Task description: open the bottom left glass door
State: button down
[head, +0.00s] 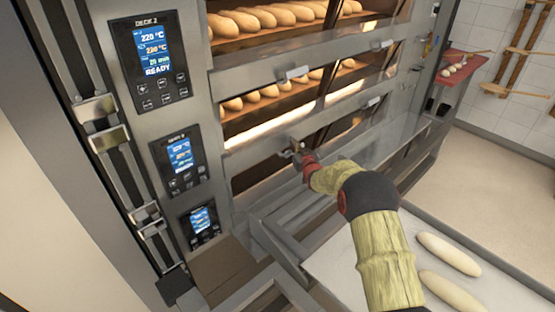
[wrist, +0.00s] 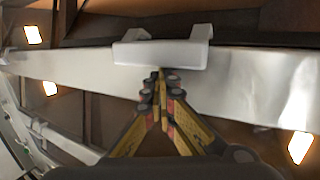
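The bottom left glass door (head: 258,176) is the dark pane low on the oven front, and it looks closed. Its light grey handle is partly hidden by my gripper in the head view. In the wrist view the handle (wrist: 160,53) is a pale bar on two brackets, fixed on a metal rail. My gripper (head: 295,151) is at the handle. In the wrist view the fingertips (wrist: 159,75) are together at the lower edge of the handle. No part of the handle shows between them, and I cannot tell if they touch it.
Upper decks hold rows of loaves (head: 270,15) behind glass, with handles (head: 293,73) on the rails. Control panels (head: 152,58) line the left. A pale tray (head: 335,262) with dough loaves (head: 448,254) lies below my arm. A red board (head: 465,66) is at the right. Open floor is at right.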

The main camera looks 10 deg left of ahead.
notch_tip(320, 180, down, 2)
jog(key=shift+b, duration=0.45)
jog(key=shift+s+d+r, duration=0.2)
jog(key=shift+s+r, duration=0.15)
jog(key=v, duration=0.6)
jog(key=shift+r+p, duration=0.4)
jog(key=shift+p, duration=0.05)
jog(key=shift+s, duration=0.1)
